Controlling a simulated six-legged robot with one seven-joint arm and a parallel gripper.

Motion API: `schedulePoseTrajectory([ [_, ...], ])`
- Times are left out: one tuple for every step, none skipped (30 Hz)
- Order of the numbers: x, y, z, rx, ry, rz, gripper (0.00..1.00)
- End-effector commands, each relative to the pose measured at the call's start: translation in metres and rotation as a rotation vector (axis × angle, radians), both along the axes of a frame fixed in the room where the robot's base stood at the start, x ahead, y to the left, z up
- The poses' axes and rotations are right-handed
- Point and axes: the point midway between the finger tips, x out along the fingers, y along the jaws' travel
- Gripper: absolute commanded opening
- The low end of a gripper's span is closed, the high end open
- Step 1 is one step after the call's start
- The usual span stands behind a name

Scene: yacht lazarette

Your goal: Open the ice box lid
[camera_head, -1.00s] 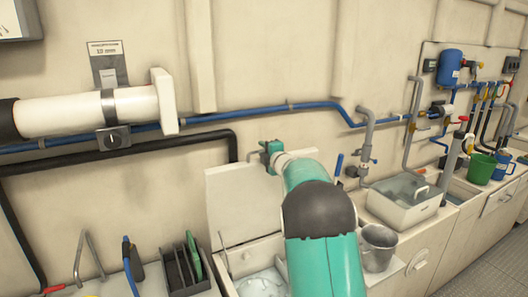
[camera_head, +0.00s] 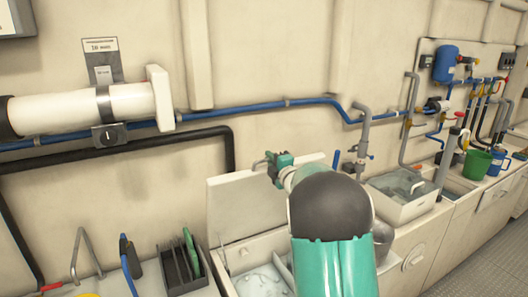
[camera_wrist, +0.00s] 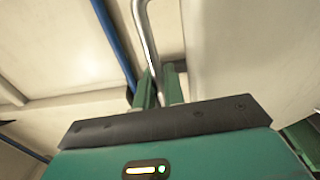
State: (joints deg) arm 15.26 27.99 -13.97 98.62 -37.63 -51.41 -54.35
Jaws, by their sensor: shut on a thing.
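The ice box lid (camera_head: 236,209) is a pale flat panel, raised steeply above the ice box (camera_head: 262,281) in the head view. The box is open beneath it, with pale contents partly hidden by my arm. My gripper (camera_head: 275,161) is at the lid's top edge. In the wrist view, the green fingers of my gripper (camera_wrist: 160,88) are shut on a bent metal handle (camera_wrist: 147,38). A broad pale panel at the right of the wrist view appears to be the lid (camera_wrist: 250,55). The handle's mounting is not clearly visible.
A blue pipe (camera_head: 250,108) and a black pipe (camera_head: 120,152) run along the wall behind the lid. A dark rack (camera_head: 183,268) stands left of the box. A metal pot (camera_head: 383,238) and sink (camera_head: 402,197) are to the right.

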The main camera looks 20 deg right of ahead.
Motion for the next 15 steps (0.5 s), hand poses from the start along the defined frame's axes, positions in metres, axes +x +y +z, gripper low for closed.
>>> schedulePoseTrajectory([
  [-0.011, 0.0, -0.006, 0.001, 0.005, -0.002, 0.0],
  [-0.017, 0.0, -0.008, 0.001, 0.004, -0.002, 0.0],
  [-0.024, 0.0, -0.01, 0.001, 0.005, -0.002, 0.0],
  [-0.029, 0.0, -0.012, 0.001, 0.004, -0.002, 0.0],
  [-0.032, 0.0, -0.013, 0.001, 0.005, -0.002, 0.0],
  [-0.036, 0.0, -0.015, 0.001, 0.005, -0.002, 0.0],
  [-0.039, 0.0, -0.015, 0.001, 0.005, -0.002, 0.0],
  [-0.04, 0.0, -0.016, 0.001, 0.005, -0.002, 0.0],
  [-0.042, 0.0, -0.016, 0.001, 0.004, -0.002, 0.0],
  [-0.042, 0.0, -0.016, 0.001, 0.004, -0.001, 0.0],
  [-0.042, 0.0, -0.016, 0.001, 0.004, -0.001, 0.0],
  [-0.042, 0.0, -0.016, 0.001, 0.004, -0.001, 0.0],
  [-0.042, 0.0, -0.016, 0.001, 0.004, -0.001, 0.0],
  [-0.042, 0.0, -0.016, 0.001, 0.004, -0.001, 0.0],
  [-0.042, 0.0, -0.016, 0.001, 0.004, -0.001, 0.0],
])
